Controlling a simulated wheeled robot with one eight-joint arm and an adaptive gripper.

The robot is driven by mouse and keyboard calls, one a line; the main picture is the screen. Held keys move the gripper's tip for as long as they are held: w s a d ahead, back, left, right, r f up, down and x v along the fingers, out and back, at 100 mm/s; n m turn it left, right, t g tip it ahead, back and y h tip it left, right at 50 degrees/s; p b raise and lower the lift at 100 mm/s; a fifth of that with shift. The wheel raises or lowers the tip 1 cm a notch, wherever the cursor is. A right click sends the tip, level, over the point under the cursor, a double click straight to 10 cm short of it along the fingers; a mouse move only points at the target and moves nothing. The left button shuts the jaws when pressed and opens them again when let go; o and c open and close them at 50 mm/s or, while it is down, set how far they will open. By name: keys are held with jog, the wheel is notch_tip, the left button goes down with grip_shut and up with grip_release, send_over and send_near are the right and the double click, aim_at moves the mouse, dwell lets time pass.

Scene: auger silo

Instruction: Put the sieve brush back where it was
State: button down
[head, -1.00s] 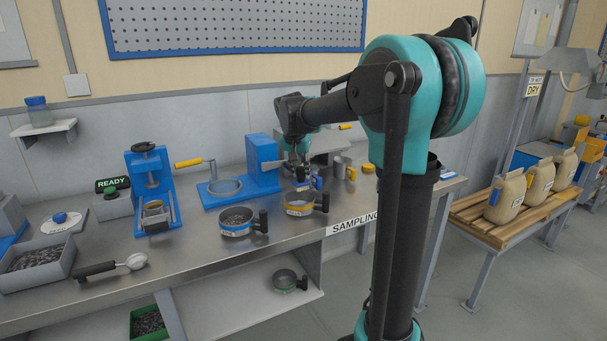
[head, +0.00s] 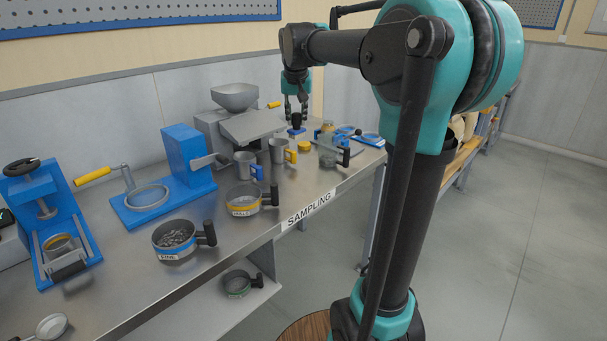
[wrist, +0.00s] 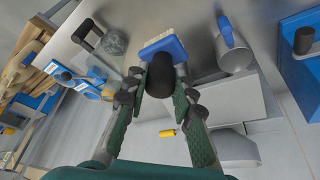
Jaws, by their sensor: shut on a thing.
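The sieve brush (head: 296,132) has a blue block, pale bristles and a black knob handle. It stands near the back of the steel bench, right of the feed hopper machine. My gripper (head: 297,108) points down over it and is shut on its black handle. In the wrist view, the fingers (wrist: 160,88) close around the handle, and the blue block with its bristles (wrist: 163,44) shows beyond them. The brush looks roughly upright. I cannot tell whether it touches the bench or hangs just above it.
A blue-handled cup (head: 244,166) and a yellow-handled cup (head: 279,151) stand left of the brush. Two sieve pans (head: 175,241) (head: 241,201) sit along the front edge.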

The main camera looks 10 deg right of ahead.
notch_tip(320, 180, down, 18)
dwell(0.5)
jog(key=shift+f, duration=0.1)
jog(key=c, duration=1.3)
grip_release()
jog(key=d+v, duration=0.1)
jog(key=v, duration=1.1)
jog(key=shift+n+y, duration=0.3)
jog(key=shift+n, duration=0.6)
jog(key=s+d+f, duration=0.1)
jog(key=s+f, duration=0.6)
jog(key=s, duration=0.1)
jog(key=s+d+f, duration=0.1)
jog(key=s+f, duration=0.7)
jog(key=s, duration=0.1)
jog(key=s+d+f, duration=0.1)
jog(key=s+f, duration=0.7)
jog(key=s, duration=0.1)
jog(key=shift+d+f, duration=0.1)
jog(key=shift+d, duration=0.2)
